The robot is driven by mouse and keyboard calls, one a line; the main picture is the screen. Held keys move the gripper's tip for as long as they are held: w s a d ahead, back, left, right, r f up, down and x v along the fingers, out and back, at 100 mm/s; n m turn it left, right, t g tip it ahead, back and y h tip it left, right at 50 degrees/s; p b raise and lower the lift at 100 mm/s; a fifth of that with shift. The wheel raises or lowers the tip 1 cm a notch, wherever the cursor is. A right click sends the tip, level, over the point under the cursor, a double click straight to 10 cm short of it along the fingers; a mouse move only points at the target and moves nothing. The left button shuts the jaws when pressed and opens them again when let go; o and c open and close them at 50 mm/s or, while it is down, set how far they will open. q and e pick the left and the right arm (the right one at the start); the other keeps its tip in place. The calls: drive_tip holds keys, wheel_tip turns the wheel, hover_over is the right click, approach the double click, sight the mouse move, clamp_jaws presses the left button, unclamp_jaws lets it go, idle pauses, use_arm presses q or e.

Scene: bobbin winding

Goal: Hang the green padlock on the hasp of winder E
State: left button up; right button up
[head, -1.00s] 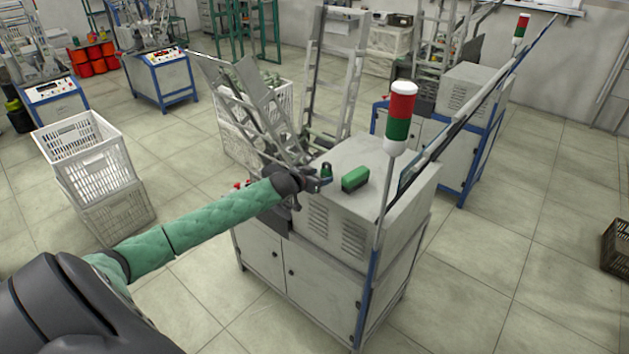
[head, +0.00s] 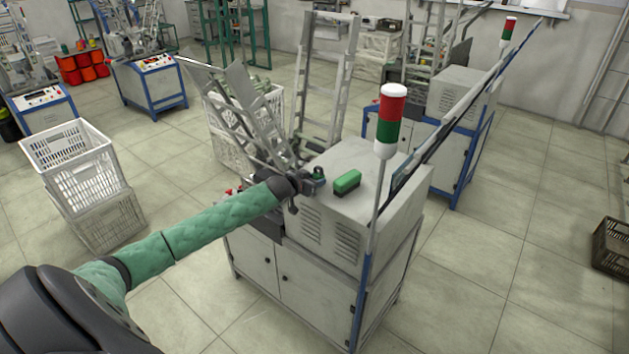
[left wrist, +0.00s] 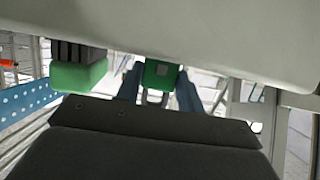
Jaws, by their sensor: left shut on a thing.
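My left gripper (head: 318,178) is over the near top edge of a grey winder cabinet (head: 352,217), left of a green brush (head: 347,182) lying on its top. In the left wrist view the green padlock (left wrist: 160,74) sits between the two bluish fingers, which are shut on it. Its metal shackle (left wrist: 154,97) shows below the green body in that view. In the head view the padlock is small and mostly hidden by the gripper. I cannot make out the hasp or a winder letter. My right gripper is not in view.
A signal lamp (head: 391,120) on a pole stands at the cabinet's near right corner. Slanted metal frames (head: 235,105) rise behind the gripper. White crates (head: 75,165) are stacked on the left. The brush also shows in the left wrist view (left wrist: 78,75).

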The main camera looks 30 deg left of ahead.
use_arm(q)
drive_tip(key=shift+r+p, duration=1.75)
drive_tip(key=shift+r, duration=0.8)
drive_tip(key=shift+f, duration=0.1)
